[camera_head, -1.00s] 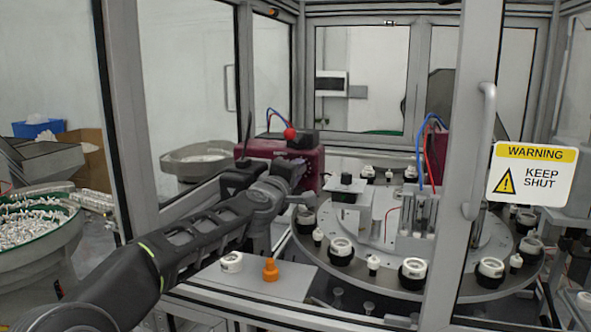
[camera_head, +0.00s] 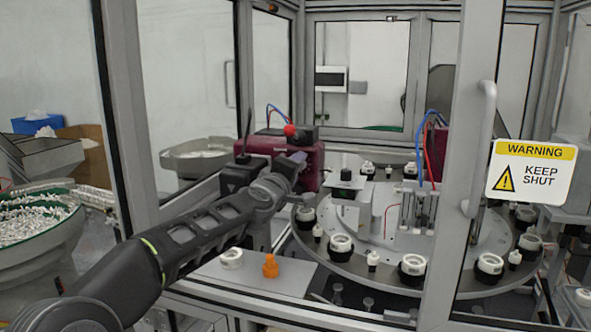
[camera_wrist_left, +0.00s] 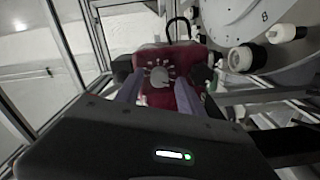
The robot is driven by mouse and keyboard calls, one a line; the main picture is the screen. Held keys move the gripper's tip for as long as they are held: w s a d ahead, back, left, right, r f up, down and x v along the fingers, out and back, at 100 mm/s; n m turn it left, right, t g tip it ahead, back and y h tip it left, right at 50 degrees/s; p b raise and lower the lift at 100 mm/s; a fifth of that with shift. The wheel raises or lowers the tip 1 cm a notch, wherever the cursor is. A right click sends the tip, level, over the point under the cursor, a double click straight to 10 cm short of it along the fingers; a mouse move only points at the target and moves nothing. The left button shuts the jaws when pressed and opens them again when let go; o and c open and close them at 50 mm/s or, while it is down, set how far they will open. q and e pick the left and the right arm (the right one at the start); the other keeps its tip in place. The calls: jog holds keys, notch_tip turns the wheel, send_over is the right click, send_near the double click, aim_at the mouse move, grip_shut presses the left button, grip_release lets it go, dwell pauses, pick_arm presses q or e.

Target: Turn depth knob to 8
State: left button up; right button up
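The depth knob (camera_wrist_left: 160,77) is a round grey knob on the face of a dark red box (camera_wrist_left: 150,57), with pale marks around it in the left wrist view. The marks are too small to read, and I cannot tell where the knob points. My left gripper (camera_wrist_left: 159,93) is open, with one finger on each side of the knob in that view. I cannot tell whether the fingers touch it. In the head view my left gripper (camera_head: 298,163) is at the front of the red box (camera_head: 265,147), and the knob is hidden there.
A round turntable (camera_head: 375,268) with several white caps in black holders lies right of the arm. An orange part (camera_head: 270,266) and a white ring (camera_head: 231,258) stand on a grey plate (camera_head: 262,283). A door frame with a warning sign (camera_head: 530,171) stands at right.

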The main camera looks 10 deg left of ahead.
pick_arm(q)
jog(key=s+b, duration=0.2)
jog(key=s, duration=0.5)
jog(key=shift+s+a+b, duration=0.25)
jog(key=shift+s+b, duration=0.15)
